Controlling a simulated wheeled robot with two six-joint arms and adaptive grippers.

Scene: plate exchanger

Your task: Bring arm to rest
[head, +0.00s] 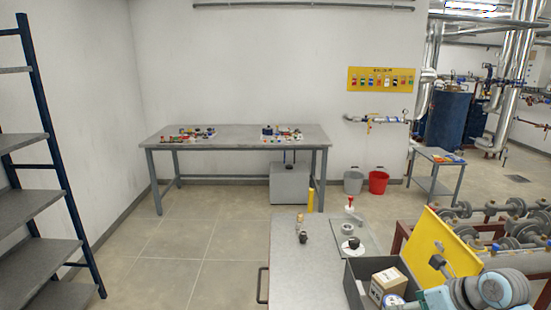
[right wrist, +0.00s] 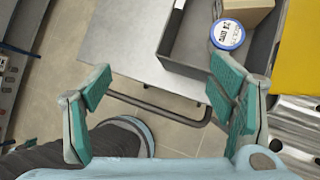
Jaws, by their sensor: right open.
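My right gripper (right wrist: 162,95) is open and empty in the right wrist view, its two green-padded fingers spread wide apart. Beyond the fingers are the edge and handle (right wrist: 165,108) of a grey-topped cart, with tiled floor below. Part of my right arm (head: 485,292) shows at the lower right of the head view, in front of a yellow panel; its fingers cannot be made out there. My left gripper is in neither view.
The grey cart (head: 285,262) carries small fittings and a dark open bin (head: 353,290) holding a cardboard box (head: 388,284) and a round blue-rimmed container (right wrist: 228,35). The yellow panel (head: 452,238) and pipework stand at right. Blue shelving (head: 45,215) is at left, a workbench (head: 235,142) behind. Floor between is clear.

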